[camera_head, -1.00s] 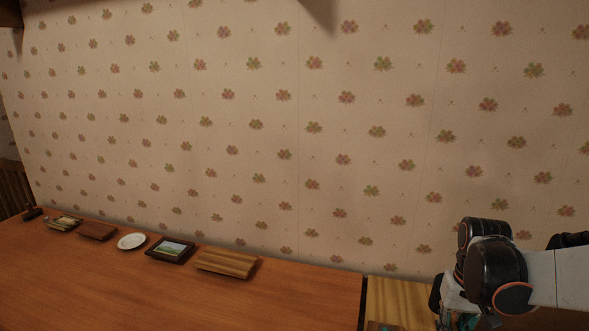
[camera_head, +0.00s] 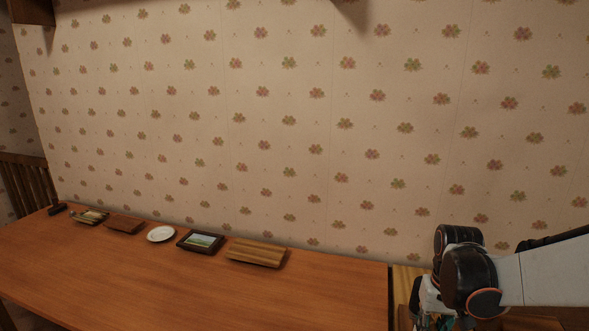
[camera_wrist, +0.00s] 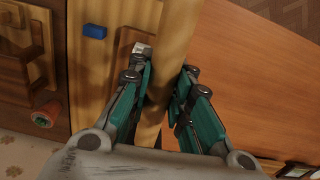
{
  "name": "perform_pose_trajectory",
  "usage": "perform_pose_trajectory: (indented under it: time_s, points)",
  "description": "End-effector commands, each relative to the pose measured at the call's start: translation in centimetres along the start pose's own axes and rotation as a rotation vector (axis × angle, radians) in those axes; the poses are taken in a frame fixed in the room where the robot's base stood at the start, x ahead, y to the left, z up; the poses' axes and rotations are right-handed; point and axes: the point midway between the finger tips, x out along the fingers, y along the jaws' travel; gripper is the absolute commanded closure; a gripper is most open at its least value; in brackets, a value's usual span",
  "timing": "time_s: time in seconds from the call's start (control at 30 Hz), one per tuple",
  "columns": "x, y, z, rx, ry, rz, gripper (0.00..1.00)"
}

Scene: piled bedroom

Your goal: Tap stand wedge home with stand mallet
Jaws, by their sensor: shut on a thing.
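In the wrist view my gripper (camera_wrist: 166,65), with teal fingers, is shut on a pale wooden rod (camera_wrist: 178,25). The rod runs lengthwise between the fingers and looks like the handle of the stand mallet; its head is not visible. A small blue block (camera_wrist: 94,31) lies on a light wooden surface left of the rod, apart from my fingers. I cannot tell whether it is the wedge. Brown wooden pieces (camera_wrist: 22,50) at the far left may belong to the stand. In the head view my gripper (camera_head: 432,318) is partly cut off at the bottom edge.
A long reddish wooden table (camera_head: 200,285) holds a striped board (camera_head: 256,253), a picture frame (camera_head: 201,241), a white plate (camera_head: 160,234) and a brown board (camera_head: 124,224). A red-ended cylinder (camera_wrist: 46,115) shows at the left. The table's front is clear.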

Motion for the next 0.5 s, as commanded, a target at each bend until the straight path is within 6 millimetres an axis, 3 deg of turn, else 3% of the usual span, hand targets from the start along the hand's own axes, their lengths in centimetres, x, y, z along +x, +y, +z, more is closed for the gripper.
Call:
perform_pose_trajectory:
  time_s: [0.5]
  points:
    - [9.6, -9.7, -2.8, -0.181, 0.000, 0.000, 1.00]
